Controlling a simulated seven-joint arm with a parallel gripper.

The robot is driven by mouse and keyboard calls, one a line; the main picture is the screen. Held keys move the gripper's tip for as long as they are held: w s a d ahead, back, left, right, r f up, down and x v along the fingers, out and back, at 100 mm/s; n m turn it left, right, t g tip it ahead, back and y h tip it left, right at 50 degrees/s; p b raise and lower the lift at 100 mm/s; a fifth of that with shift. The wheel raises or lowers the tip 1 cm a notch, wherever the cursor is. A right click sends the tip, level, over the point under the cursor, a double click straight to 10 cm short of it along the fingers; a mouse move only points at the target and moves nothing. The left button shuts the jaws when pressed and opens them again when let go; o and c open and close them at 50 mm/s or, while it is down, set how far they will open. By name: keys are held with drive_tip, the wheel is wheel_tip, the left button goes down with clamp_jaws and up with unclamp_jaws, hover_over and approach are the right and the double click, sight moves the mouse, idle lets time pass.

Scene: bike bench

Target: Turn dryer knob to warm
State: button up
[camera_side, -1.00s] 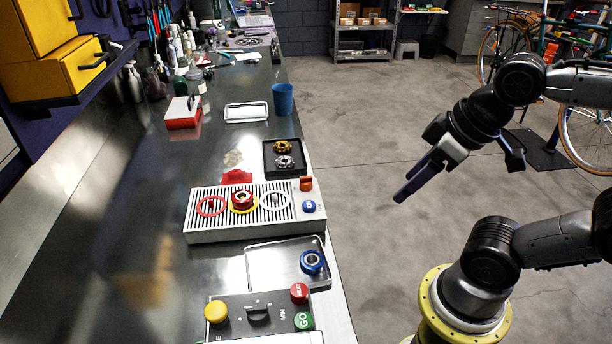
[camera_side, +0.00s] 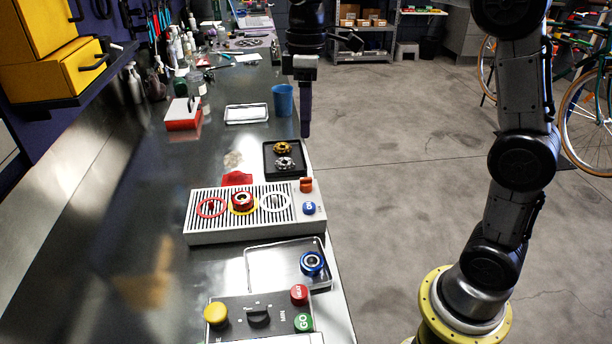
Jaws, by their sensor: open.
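Two knobs show in the side view. An orange-red knob (camera_side: 306,184) sits at the back right corner of a grey slatted unit (camera_side: 197,231), above a blue ON button (camera_side: 309,208). A black knob (camera_side: 258,316) sits on a dark control panel (camera_side: 232,323) at the front. I cannot tell for sure which is the dryer's; the small labels are unreadable. My gripper (camera_side: 305,132) points down, open and empty, above the bench's right edge behind the slatted unit. Its fingers are seen edge-on. It touches neither knob.
A silver tray (camera_side: 262,270) holds a blue ring part (camera_side: 312,263). A black tray (camera_side: 270,172) holds gold and silver parts. Red, yellow and white rings lie on the slats. A blue cup (camera_side: 283,100) stands behind. Yellow, red and green buttons flank the black knob.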

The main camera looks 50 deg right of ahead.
sight(306, 178)
drive_tip(key=f, duration=1.4)
drive_tip(key=shift+s+a, duration=0.2)
drive_tip(key=shift+a, duration=0.1)
clamp_jaws()
